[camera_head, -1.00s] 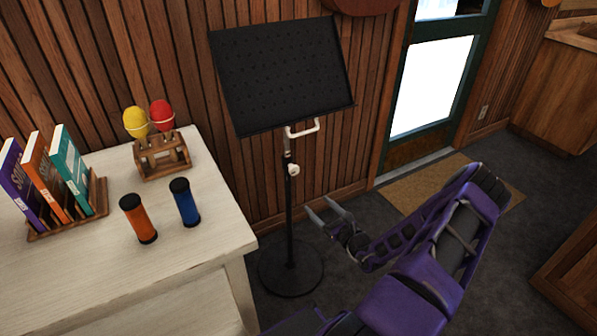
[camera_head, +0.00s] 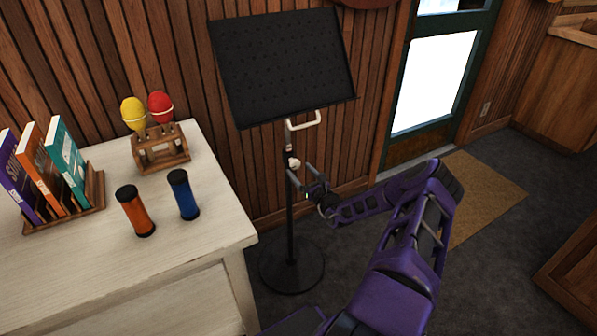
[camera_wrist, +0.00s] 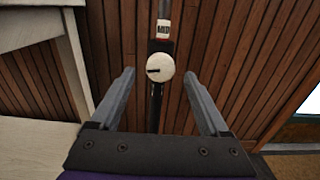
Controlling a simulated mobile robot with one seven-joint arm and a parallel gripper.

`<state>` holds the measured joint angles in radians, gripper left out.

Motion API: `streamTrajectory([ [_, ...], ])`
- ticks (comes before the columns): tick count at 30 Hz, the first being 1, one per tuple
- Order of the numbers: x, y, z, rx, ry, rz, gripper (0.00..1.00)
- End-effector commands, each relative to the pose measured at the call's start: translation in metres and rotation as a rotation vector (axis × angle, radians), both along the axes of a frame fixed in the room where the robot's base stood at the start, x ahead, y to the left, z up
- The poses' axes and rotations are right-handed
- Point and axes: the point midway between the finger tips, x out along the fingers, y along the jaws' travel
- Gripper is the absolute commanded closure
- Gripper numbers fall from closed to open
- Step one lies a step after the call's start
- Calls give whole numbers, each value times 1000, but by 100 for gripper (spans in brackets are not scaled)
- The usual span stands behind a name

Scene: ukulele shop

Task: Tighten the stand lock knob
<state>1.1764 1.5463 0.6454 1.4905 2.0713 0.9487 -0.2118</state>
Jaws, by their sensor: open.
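The stand lock knob (camera_head: 294,163) is a small white round knob on the black pole of the music stand (camera_head: 284,68). In the wrist view the knob (camera_wrist: 160,67) faces me and carries a short dark mark pointing left. A label reading "MID" (camera_wrist: 163,29) sits on the pole just above it. My gripper (camera_head: 299,176) is open, close to the pole and just below the knob in the head view. In the wrist view its two fingers (camera_wrist: 162,95) stand apart on either side of the knob, with nothing between them touching.
A pale table (camera_head: 195,240) stands at the left with shakers, maracas in a wooden holder (camera_head: 160,150) and books in a rack (camera_head: 62,205). The stand's round base (camera_head: 292,265) rests on dark carpet. A wood-plank wall is behind, and a door with a mat (camera_head: 485,195) is at right.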

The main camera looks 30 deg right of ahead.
Motion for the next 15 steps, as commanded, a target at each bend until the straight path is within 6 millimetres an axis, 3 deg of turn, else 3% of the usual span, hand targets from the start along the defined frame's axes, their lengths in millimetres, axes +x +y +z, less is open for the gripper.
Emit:
streamTrajectory([
  [6, 17, -1, 0, -1, 0, 0, 21],
  [15, 19, -1, 0, 0, 1, 0, 23],
])
